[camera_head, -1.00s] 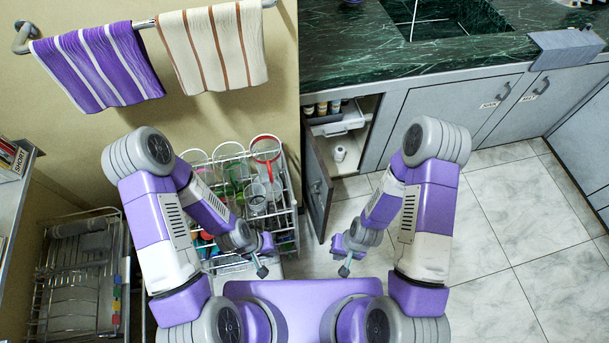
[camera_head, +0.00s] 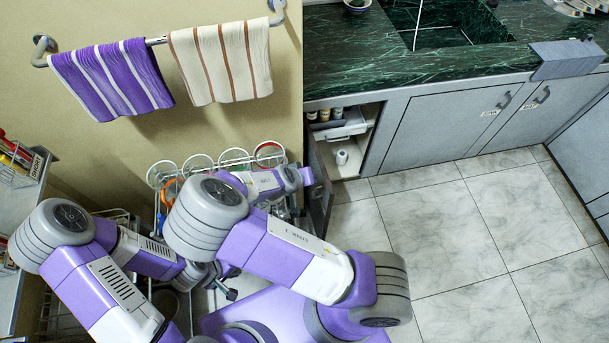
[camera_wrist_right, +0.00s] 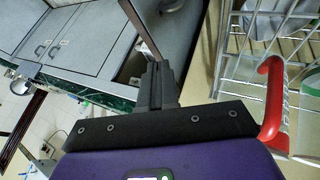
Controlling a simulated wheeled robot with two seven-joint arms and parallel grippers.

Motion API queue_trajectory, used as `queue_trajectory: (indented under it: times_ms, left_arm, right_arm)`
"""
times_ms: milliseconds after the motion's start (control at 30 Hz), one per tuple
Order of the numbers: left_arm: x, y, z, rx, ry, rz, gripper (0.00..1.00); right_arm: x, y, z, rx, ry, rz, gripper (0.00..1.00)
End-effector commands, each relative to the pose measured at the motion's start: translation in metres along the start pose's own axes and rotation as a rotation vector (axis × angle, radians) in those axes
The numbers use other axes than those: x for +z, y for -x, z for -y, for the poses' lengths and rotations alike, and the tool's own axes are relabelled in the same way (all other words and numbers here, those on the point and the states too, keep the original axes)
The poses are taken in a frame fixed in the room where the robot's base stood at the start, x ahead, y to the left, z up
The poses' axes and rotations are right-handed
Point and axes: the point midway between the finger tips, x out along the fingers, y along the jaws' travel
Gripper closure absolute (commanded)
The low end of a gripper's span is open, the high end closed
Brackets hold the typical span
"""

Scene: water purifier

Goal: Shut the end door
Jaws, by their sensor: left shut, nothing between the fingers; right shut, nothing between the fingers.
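The end door (camera_head: 320,200) is the narrow grey door at the left end of the counter cabinets. It stands open, seen nearly edge-on, and the cabinet inside shows. In the right wrist view a door panel (camera_wrist_right: 184,38) with a brown edge lies just beyond my right gripper (camera_wrist_right: 160,85). The right gripper is shut and empty, close to the door; I cannot tell if it touches. In the head view its fingertips are not clear beside the door's left face. My left gripper (camera_head: 229,293) is shut and empty, low and well left of the door.
A wire dish rack (camera_head: 235,155) with cups stands left of the door, partly under my right arm; it also shows in the wrist view (camera_wrist_right: 262,30). A white roll (camera_head: 341,157) and bottles sit in the open cabinet. The tiled floor (camera_head: 450,230) to the right is clear.

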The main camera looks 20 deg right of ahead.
Motion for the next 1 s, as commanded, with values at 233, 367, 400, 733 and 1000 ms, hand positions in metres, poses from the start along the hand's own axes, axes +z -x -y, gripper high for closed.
queue_trajectory:
  times_ms: [233, 367, 400, 733, 1000]
  left_arm:
    - [-0.001, -0.016, 0.006, 0.000, 0.000, 0.000, 1.00]
    - [-0.001, -0.023, 0.008, 0.000, 0.000, 0.000, 1.00]
    - [-0.001, -0.024, 0.009, 0.000, 0.000, 0.000, 1.00]
    - [-0.001, -0.029, 0.011, 0.000, 0.000, 0.000, 1.00]
    - [-0.001, -0.029, 0.011, 0.000, 0.000, 0.000, 1.00]
  right_arm:
    - [0.002, -0.045, 0.002, 0.000, 0.003, 0.004, 1.00]
    - [0.002, -0.068, 0.002, 0.000, 0.003, 0.003, 1.00]
    - [0.003, -0.074, 0.002, 0.000, 0.003, 0.003, 1.00]
    - [0.001, -0.095, 0.002, -0.002, 0.006, 0.001, 1.00]
    - [0.001, -0.095, 0.002, -0.002, 0.006, 0.001, 1.00]
